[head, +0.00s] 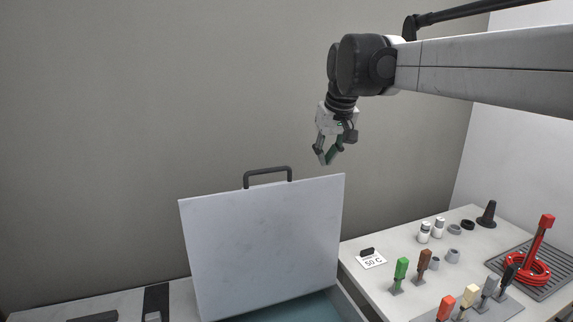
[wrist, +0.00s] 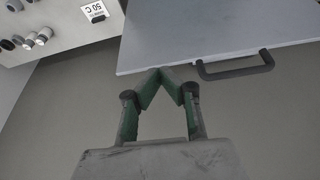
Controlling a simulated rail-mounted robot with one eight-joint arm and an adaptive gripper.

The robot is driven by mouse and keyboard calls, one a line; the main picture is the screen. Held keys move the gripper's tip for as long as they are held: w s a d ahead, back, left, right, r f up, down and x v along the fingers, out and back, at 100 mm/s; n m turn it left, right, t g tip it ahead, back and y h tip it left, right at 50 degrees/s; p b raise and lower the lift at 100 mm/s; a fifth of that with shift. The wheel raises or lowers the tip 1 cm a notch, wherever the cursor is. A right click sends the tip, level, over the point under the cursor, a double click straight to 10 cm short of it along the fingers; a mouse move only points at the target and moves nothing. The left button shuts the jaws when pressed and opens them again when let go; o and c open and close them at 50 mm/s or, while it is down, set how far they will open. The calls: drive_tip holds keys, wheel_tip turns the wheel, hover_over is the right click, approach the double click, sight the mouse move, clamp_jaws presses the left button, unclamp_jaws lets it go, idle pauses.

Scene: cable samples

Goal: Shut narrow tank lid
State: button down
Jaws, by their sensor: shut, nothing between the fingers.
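The tank lid (head: 265,245) is a large pale grey panel standing open, close to upright, in the head view. A dark handle (head: 267,174) sits on its top edge. Below it a strip of the tank's teal inside (head: 300,308) shows at the bottom of the picture.
Right of the tank, a white bench holds a "50 C" card (head: 371,261), several coloured cable samples (head: 401,272), small grey and white fittings (head: 424,232), a black cone (head: 487,214) and a red coiled cable (head: 528,268) on a dark grate. A grey wall stands behind.

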drive_tip(key=w+a+r+p, duration=0.1)
drive_tip(key=w+r+p, duration=0.1)
drive_tip(key=w, duration=0.6)
wheel_tip(320, 180, down, 9)
drive_tip(key=g+p, duration=0.1)
drive_tip(key=p, duration=0.1)
drive_tip(key=shift+w+a+f+n+p, duration=0.2)
drive_tip(key=shift+w+n+p, duration=0.05)
drive_tip(key=shift+n+p, duration=0.15)
drive_tip(key=shift+s+d, duration=0.1)
drive_tip(key=shift+s, duration=0.05)
